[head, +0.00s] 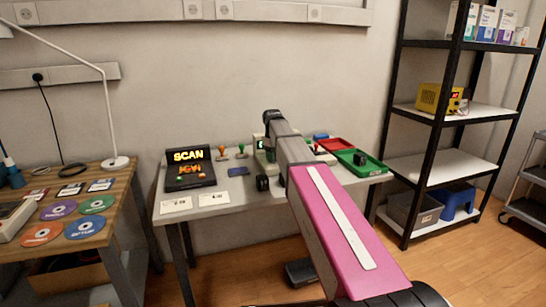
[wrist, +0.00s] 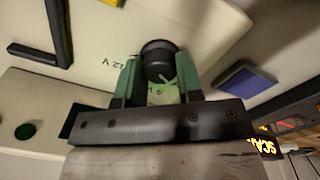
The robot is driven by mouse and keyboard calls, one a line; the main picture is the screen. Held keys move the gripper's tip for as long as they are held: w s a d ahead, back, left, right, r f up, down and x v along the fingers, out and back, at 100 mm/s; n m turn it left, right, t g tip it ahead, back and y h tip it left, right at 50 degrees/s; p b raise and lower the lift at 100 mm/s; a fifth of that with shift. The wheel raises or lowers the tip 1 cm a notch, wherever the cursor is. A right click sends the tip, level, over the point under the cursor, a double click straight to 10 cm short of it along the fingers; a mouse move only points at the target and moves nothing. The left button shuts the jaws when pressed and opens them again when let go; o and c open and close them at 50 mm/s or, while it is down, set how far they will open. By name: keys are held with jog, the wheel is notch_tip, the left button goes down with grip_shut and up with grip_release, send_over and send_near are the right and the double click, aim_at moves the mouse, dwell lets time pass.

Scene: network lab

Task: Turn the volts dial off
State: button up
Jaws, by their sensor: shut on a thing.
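The volts dial (wrist: 158,58) is a round black knob on a cream instrument panel (wrist: 95,50) in the wrist view. A "12 V" marking shows on the panel just left of it. My gripper (wrist: 157,75) has its two green fingers on either side of the knob and is shut on it. The dial's pointer cannot be made out. In the head view the pale instrument (head: 262,158) stands on the grey table, mostly hidden behind my arm, and the dial and fingertips are hidden there.
A wooden table with discs is left; a black shelf is right.

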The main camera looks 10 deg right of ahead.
jog(key=shift+n, duration=0.3)
dwell(0.4)
jog(key=o, duration=0.9)
jog(key=shift+r, duration=0.1)
notch_tip(320, 180, up, 11)
jog(key=shift+s+a+f, duration=0.1)
jog(key=shift+f, duration=0.1)
jog(key=shift+s, duration=0.1)
